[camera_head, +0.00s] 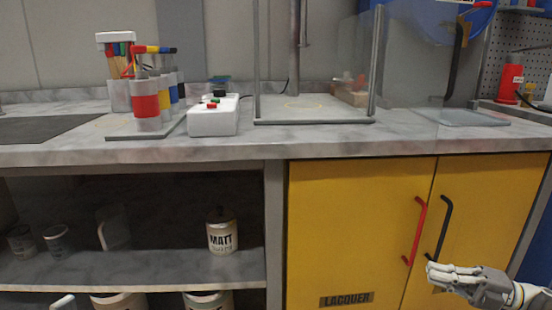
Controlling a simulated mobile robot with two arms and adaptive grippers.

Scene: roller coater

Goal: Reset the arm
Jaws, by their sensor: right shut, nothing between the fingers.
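My right gripper (452,276) is at the lower right of the head view, in front of the yellow cabinet doors. Its white and grey fingers are shut and empty and point left. It appears just below the black door handle (443,226) and the red door handle (416,230). I cannot tell how far it is from the doors, but nothing is in its grasp. My left gripper is not in this view.
The yellow cabinet (350,220) is closed. An open shelf (160,268) holds a matt paint can (222,237) and cups.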

